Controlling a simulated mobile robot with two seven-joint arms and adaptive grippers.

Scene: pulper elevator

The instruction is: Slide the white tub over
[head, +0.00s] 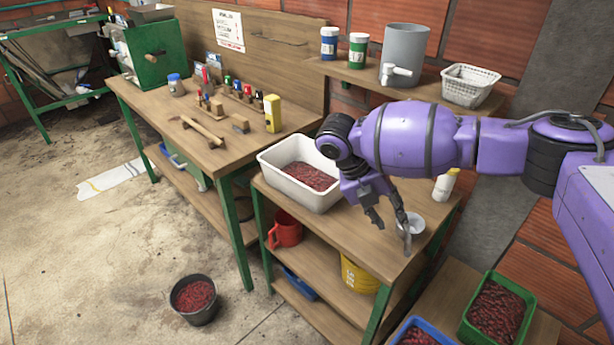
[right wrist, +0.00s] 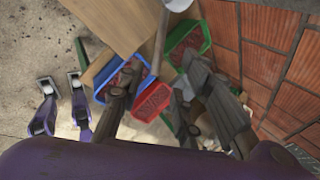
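The white tub (head: 277,175) is a rectangular open container with dark red coffee cherries in it. It stands upright on the wooden table (head: 355,227), near its left edge in the head view. My right gripper (head: 390,222) is to the right of the tub, above the table and pointing down. Its two dark fingers are spread apart with nothing seen between them. My right wrist covers the tub's upper right corner. In the right wrist view dark fingers show blurred and apart, and the tub is not seen. My left gripper is not seen.
A small white bowl (head: 417,224) is close behind a right fingertip; contact is unclear. A white bottle (head: 445,184) stands behind my forearm. A shelf above holds a grey bucket (head: 404,55) and a white basket (head: 468,86). A tool bench (head: 180,145) is left. Cherry crates (head: 497,308) sit lower right.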

